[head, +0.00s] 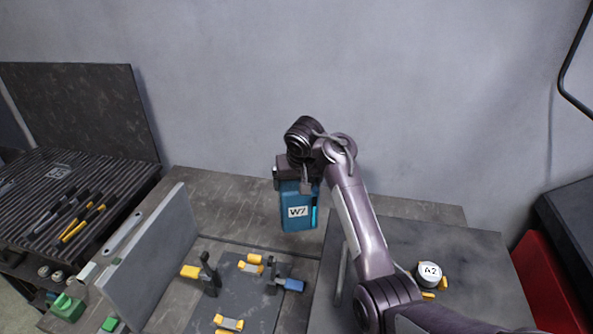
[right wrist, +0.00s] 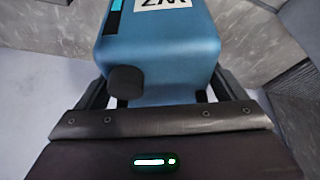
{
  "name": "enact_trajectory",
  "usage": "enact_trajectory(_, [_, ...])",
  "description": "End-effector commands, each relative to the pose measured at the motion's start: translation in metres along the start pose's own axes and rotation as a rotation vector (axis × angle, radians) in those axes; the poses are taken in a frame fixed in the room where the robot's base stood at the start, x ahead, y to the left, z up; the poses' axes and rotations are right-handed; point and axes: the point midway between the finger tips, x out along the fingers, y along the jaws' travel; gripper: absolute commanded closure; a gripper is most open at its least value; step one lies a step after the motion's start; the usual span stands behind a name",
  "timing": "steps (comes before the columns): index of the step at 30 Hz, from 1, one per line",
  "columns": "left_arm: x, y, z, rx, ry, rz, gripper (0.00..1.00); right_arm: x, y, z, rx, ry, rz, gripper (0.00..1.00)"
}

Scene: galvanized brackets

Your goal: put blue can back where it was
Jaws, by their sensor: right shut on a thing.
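In the right wrist view the can (right wrist: 165,50) sits between the two fingers, with a dark round cap facing the camera. I cannot tell whether the can's bottom touches the bench. My left gripper is not in view.
A grey upright panel (head: 150,262) stands left of a dark mat (head: 245,300) with yellow, black and blue clamp-like parts. A white round item labelled A2 (head: 429,274) lies on the right plate (head: 470,250). Tools lie on a ribbed rack (head: 60,205) at far left.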

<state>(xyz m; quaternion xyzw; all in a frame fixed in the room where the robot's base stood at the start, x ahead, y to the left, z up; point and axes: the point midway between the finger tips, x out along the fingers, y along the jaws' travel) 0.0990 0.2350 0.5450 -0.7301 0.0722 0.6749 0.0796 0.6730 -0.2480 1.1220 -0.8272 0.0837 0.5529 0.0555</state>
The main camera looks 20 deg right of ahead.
Motion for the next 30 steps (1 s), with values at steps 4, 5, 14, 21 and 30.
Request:
enact_trajectory(4, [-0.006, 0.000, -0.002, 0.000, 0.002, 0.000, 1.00, 0.028, 0.002, 0.011, -0.001, 0.004, 0.003, 0.80])
enact_trajectory(5, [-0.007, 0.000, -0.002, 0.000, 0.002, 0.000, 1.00, 0.034, 0.002, 0.014, -0.002, 0.003, 0.004, 0.80])
enact_trajectory(14, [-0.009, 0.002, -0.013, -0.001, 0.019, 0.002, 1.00, 0.071, 0.000, 0.028, 0.002, 0.007, -0.001, 0.80])
enact_trajectory(21, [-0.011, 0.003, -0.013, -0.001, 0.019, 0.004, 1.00, 0.091, 0.001, 0.036, -0.001, 0.005, 0.001, 0.80])
enact_trajectory(30, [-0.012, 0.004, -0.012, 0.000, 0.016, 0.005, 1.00, 0.113, 0.000, 0.045, 0.002, 0.009, -0.002, 0.80])
